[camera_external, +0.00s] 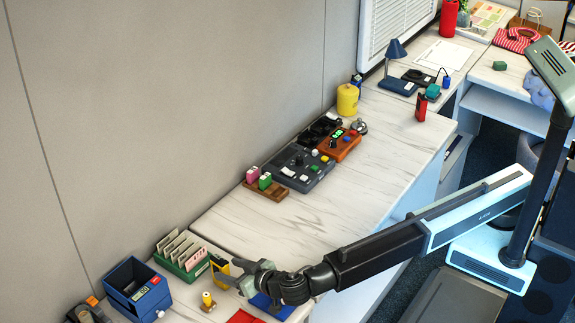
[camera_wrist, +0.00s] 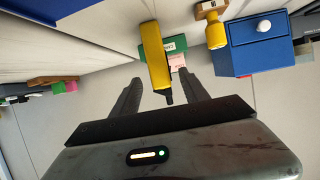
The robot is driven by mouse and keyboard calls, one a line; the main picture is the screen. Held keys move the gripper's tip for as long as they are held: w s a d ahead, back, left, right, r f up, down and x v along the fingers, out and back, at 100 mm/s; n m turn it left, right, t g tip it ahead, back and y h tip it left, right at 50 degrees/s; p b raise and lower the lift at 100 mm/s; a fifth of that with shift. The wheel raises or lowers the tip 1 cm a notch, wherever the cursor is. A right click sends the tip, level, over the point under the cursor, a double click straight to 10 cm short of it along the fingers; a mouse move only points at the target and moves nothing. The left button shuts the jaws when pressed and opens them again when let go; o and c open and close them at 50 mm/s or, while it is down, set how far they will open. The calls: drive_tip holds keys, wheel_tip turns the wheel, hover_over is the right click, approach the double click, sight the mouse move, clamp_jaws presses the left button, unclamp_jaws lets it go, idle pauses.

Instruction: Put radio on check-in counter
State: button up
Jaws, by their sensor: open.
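A yellow upright object with a dark tip, which looks like the radio (camera_external: 219,266), stands on the pale marbled worktop at the lower left. It also shows in the wrist view (camera_wrist: 153,55), with a thin black antenna-like end. My gripper (camera_external: 240,274) is open just right of it, its two dark fingers (camera_wrist: 158,92) spread on either side of the yellow object in the picture. I cannot tell whether the object is between the fingers or just beyond them. Nothing is held. A long marbled counter (camera_external: 385,150) runs along the wall; no label shows which part is the check-in counter.
A green card box (camera_external: 183,256), a blue drawer box (camera_external: 137,288) and a small yellow-topped stand (camera_external: 207,301) are close by. Dark control panels (camera_external: 298,168), a yellow canister (camera_external: 347,99) and a red item (camera_external: 421,107) stand farther along.

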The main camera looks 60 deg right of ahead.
sight(213, 265)
drive_tip(key=b+x, duration=0.3)
drive_tip(key=x, duration=0.4)
drive_tip(key=shift+w+f, duration=0.3)
drive_tip(key=shift+w, duration=0.15)
drive_tip(key=shift+r, duration=0.1)
clamp_jaws()
